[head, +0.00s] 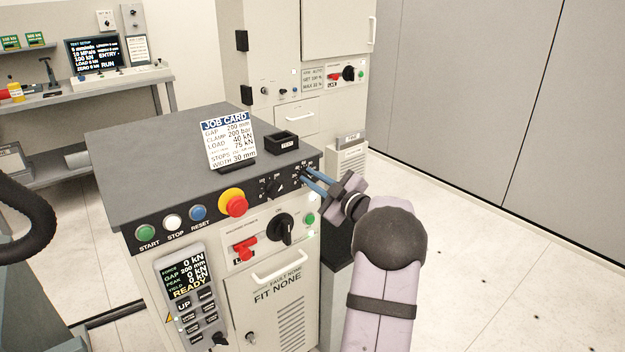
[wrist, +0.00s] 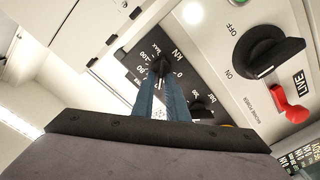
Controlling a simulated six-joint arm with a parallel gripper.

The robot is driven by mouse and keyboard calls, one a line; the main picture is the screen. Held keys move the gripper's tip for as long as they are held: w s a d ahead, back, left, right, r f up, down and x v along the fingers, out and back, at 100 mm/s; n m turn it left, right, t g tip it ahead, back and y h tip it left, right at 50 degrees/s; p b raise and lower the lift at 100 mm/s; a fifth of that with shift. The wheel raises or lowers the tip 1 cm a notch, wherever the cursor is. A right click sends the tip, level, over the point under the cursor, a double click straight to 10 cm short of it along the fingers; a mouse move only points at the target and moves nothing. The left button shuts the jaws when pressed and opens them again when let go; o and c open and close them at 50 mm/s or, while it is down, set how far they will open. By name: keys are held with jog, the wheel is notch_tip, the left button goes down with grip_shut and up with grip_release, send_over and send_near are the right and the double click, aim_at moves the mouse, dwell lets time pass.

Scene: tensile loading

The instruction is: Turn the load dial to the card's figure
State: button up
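The load dial (wrist: 161,65) is a black knob on a black plate marked kN in the wrist view. My gripper (wrist: 161,78) has its two blue fingers at this dial, one on each side. They hide part of the knob and scale, so I cannot tell whether they touch it or its exact setting. In the head view my gripper (head: 304,174) reaches the right end of the console's black strip. The job card (head: 229,143) stands on the console top and reads LOAD 40 kN. A readout (head: 185,276) shows READY.
A second dial, marked bar (wrist: 203,107), sits close beside the load dial; a red emergency button (head: 233,203) is farther left. Below are a black rotary switch (head: 286,229) and a red lever (head: 245,249). A small black tray (head: 282,143) is on top.

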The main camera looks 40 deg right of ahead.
jog(key=shift+o, duration=0.5)
jog(key=s+b, duration=0.1)
jog(key=s, duration=0.6)
jog(key=shift+s, duration=0.2)
